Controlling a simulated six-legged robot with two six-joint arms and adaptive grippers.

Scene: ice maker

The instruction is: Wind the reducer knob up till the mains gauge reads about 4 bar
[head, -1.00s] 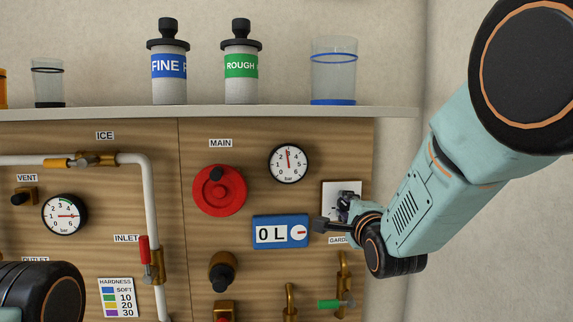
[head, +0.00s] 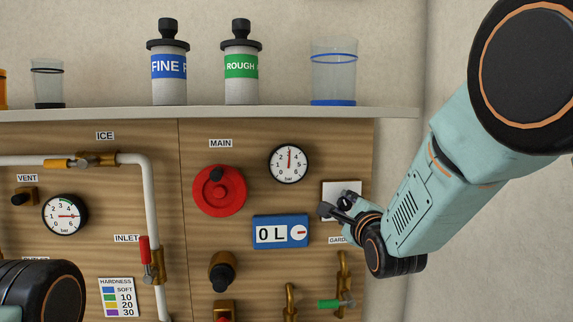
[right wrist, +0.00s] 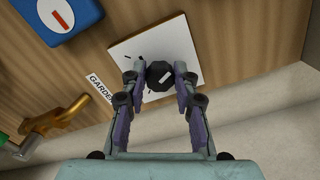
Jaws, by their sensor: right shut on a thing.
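In the head view the same plate (head: 343,187) sits at the panel's right edge, and my right gripper (head: 338,207) covers most of the knob. The mains gauge (head: 289,164) is a round white dial up and left of the plate. Its red needle points about straight up, near 3 bar. My left gripper is out of view.
A red wheel (head: 219,191) and a blue 0 L meter (head: 281,232) are on the panel left of my right gripper. A green-handled tap (head: 328,304) is below. The shelf (head: 300,112) above holds bottles and cups. Bare wall lies right.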

